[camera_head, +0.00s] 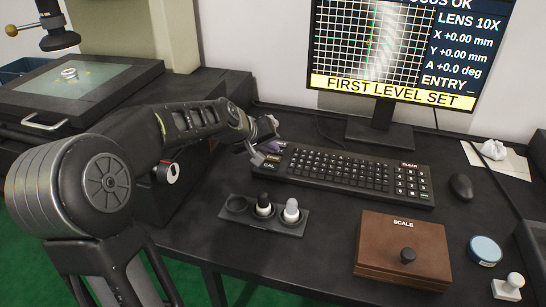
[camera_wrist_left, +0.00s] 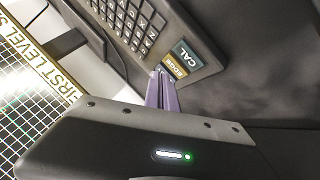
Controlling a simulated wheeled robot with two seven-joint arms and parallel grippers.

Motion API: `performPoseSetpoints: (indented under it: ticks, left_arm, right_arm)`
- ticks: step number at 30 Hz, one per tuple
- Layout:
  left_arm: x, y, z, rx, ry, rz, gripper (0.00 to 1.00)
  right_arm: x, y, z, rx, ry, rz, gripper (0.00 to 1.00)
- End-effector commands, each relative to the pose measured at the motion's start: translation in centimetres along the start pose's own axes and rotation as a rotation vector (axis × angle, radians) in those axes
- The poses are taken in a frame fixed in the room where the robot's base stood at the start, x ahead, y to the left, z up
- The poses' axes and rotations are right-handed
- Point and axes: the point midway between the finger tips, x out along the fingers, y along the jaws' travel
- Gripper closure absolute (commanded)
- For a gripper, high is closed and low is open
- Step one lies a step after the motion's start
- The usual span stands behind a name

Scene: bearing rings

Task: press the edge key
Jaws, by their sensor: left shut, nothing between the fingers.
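The black keyboard (camera_head: 335,172) lies on the dark bench below the monitor. In the left wrist view, the tan EDGE key (camera_wrist_left: 175,70) sits at the keyboard's corner beside the dark green CAL key (camera_wrist_left: 188,55). My left gripper (camera_head: 257,153) is at the keyboard's left end, its closed purple-grey fingers empty. In the left wrist view the fingertips (camera_wrist_left: 161,76) are right at the side of the EDGE key and cover a little of its edge. I cannot tell whether they touch it. My right gripper is not in view.
The monitor (camera_head: 372,92) reads FIRST LEVEL SET above the keyboard. A tray (camera_head: 285,224) with a black and a white-topped piece stands in front. A brown SCALE box (camera_head: 405,262) is front right, and a mouse (camera_head: 461,187) lies right of the keyboard.

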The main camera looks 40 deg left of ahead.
Motion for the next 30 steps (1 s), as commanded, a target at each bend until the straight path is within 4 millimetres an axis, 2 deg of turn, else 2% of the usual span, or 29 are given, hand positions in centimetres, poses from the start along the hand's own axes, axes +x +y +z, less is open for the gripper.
performPoseSetpoints:
  ticks: [13,30]
  left_arm:
    - [-3.2,2.3,-2.3,0.001,0.002,0.001,1.0]
    - [-3.3,2.4,-2.4,0.0,0.001,0.0,1.0]
  right_arm:
    - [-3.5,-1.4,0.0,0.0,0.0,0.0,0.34]
    - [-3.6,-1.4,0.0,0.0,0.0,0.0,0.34]
